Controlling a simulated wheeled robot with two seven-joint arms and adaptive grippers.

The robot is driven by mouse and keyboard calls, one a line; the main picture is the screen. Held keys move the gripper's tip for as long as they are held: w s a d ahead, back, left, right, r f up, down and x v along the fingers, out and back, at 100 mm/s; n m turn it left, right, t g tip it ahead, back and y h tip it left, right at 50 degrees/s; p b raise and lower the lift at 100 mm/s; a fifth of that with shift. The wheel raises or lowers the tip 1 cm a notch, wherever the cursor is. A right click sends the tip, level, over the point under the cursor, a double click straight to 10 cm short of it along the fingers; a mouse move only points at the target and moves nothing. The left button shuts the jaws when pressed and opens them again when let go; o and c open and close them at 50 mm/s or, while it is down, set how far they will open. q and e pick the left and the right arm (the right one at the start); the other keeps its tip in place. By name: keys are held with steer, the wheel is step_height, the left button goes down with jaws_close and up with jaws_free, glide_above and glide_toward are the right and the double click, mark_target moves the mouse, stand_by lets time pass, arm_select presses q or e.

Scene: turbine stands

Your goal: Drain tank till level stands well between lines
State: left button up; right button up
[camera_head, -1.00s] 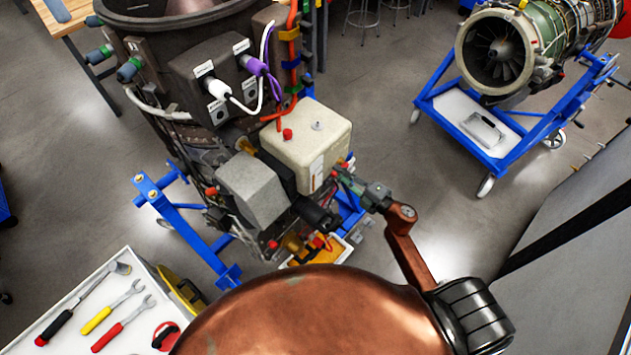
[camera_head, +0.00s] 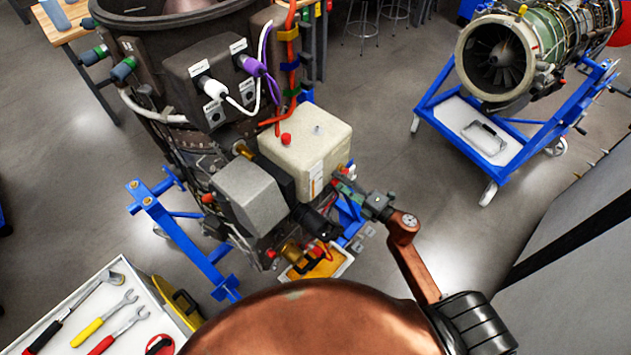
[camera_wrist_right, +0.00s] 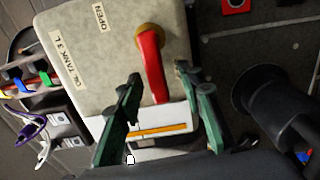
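The cream oil tank (camera_head: 300,150) is mounted on the dark engine's side, labelled "OIL TANK 3 L" in the right wrist view (camera_wrist_right: 85,55). A red valve lever (camera_wrist_right: 151,65) on a brass-coloured pivot shows there, near an "OPEN" label. The white sight gauge (camera_wrist_right: 160,118) has an orange band; it also shows small in the head view (camera_head: 316,180). I cannot make out its lines well. My right gripper (camera_wrist_right: 163,82) is open, its green fingers on either side of the lever; contact is unclear. It also shows in the head view (camera_head: 349,186). My left gripper is out of view.
A tray with orange contents (camera_head: 318,266) sits below the tank. A grey box (camera_head: 250,192) and dark cylinder are close beside the tank. A tool-covered white table (camera_head: 75,305) is at lower left. Another engine (camera_head: 510,55) stands on a blue cart, with clear floor between.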

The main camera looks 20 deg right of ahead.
steer(key=v, duration=1)
stand_by(0.6)
stand_by(0.4)
steer(key=s+d+f+m+g+h+b, duration=0.1)
steer(key=d+f+m+h+b, duration=0.2)
steer(key=f, duration=0.7)
steer(key=s+d+f+m+h, duration=0.15)
steer(key=f+m, duration=0.35)
steer(key=f, duration=0.6)
steer(key=s+d+f+m+g+h+b, duration=0.1)
steer(key=d+f+m+h+b, duration=0.2)
steer(key=f, duration=0.7)
steer(key=s+f+m+g+h+b, duration=0.1)
steer(key=s+f+m+g, duration=0.15)
steer(key=s+f, duration=0.55)
steer(key=s+f+m+g+h, duration=0.15)
steer(key=s+f+m, duration=0.25)
steer(key=f, duration=0.8)
steer(key=s+a+f+m+g+b, duration=0.2)
steer(key=s+a+f+g, duration=0.2)
steer(key=s+f, duration=0.5)
steer(key=s+a+f+m+g+y+b, duration=0.1)
steer(key=s+a+f+m+g+b, duration=0.1)
steer(key=s+f, duration=0.8)
steer(key=s+a+m+g, duration=0.1)
steer(key=s+a+g, duration=0.1)
steer(key=s, duration=0.6)
steer(key=shift+s+a+f+g, duration=0.2)
steer(key=shift+a+g, duration=0.2)
steer(key=shift+a, duration=0.05)
